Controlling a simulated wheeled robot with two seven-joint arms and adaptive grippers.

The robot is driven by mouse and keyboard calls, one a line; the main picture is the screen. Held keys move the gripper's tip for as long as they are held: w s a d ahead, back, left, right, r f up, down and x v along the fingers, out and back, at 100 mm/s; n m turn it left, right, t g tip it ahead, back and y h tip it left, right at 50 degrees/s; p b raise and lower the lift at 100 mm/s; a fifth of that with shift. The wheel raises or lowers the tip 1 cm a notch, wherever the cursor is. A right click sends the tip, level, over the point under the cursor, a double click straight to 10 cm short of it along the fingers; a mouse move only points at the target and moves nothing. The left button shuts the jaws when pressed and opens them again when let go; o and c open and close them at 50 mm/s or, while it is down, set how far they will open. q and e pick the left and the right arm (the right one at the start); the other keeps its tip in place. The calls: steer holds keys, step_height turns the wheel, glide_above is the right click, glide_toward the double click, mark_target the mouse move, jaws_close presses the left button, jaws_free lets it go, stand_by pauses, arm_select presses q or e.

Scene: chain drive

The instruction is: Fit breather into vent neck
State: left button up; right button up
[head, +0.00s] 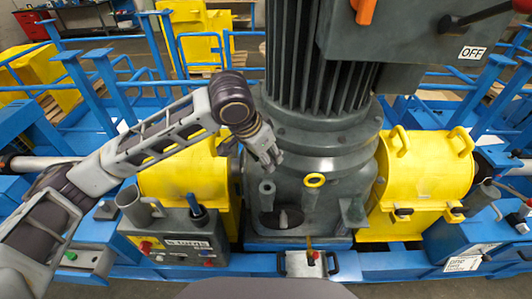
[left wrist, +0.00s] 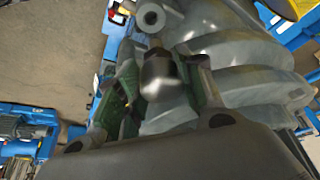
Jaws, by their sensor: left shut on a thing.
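My left gripper (head: 268,158) is at the front left of the dark grey gear housing (head: 330,150). In the left wrist view its fingers (left wrist: 160,85) are shut on a small grey metal breather (left wrist: 160,72) with a darker body and a narrow end. A grey vent neck (head: 267,188) stands up from the housing just below the fingertips in the head view. In the left wrist view an open round neck (left wrist: 151,17) shows just beyond the breather's narrow end, apart from it in the picture. The breather is hard to make out in the head view. My right gripper is out of view.
Yellow guards (head: 425,170) flank the housing. A grey mug (head: 137,210) and a control box (head: 190,240) stand at the left. A finned motor (head: 318,70) rises close behind my gripper.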

mark_target(263, 166)
arm_select(q)
steer(key=shift+f+b, duration=0.85)
steer(key=shift+f, duration=2)
steer(key=shift+p, duration=1.5)
stand_by(0.4)
steer(key=shift+f+b, duration=0.3)
steer(key=shift+f, duration=1.7)
stand_by(1.1)
